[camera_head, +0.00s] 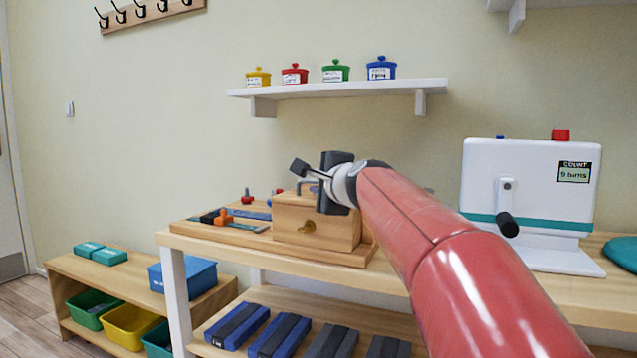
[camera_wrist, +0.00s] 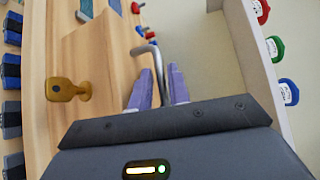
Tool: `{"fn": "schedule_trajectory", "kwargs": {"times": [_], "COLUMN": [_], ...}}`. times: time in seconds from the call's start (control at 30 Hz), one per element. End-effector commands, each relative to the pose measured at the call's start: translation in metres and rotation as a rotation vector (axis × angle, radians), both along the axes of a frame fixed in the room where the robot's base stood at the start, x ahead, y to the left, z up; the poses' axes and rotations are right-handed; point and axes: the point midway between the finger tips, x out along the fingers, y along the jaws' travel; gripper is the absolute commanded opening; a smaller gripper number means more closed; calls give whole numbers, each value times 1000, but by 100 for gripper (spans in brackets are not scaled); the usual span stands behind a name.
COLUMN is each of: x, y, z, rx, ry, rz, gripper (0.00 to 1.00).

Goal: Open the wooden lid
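The wooden box (camera_head: 306,232) stands on a wooden board on the table, with a brass latch plate (camera_head: 308,227) on its front. Its wooden lid (camera_head: 292,201) looks closed, with a bent grey metal handle (camera_head: 303,184) on top. My gripper (camera_wrist: 159,88) is at the lid, its dark body hiding the lid's right part in the head view. In the wrist view its two purple fingers are apart, and the handle (camera_wrist: 147,48) runs in between them. I see a gap beside the bar; contact is not clear. The brass plate shows there too (camera_wrist: 68,90).
A white crank device (camera_head: 530,190) stands at the right. A wall shelf (camera_head: 340,88) with several coloured pots hangs above. Blue and dark blocks lie on the lower shelf (camera_head: 285,298).

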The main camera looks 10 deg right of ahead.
Motion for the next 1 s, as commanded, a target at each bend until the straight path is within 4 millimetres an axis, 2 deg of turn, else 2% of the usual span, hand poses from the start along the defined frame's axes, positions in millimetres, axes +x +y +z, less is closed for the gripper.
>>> {"fn": "schedule_trajectory", "kwargs": {"times": [0.17, 0.3, 0.67, 1.0], "x": [0, 0, 0, -2], "y": [0, 0, 0, -2], "z": [0, 0, 1, 21], "rx": [0, -1, 1, 50], "ry": [0, 1, 3, 72], "rz": [0, 0, 0, -1], "gripper": [17, 0, 0, 0]}}
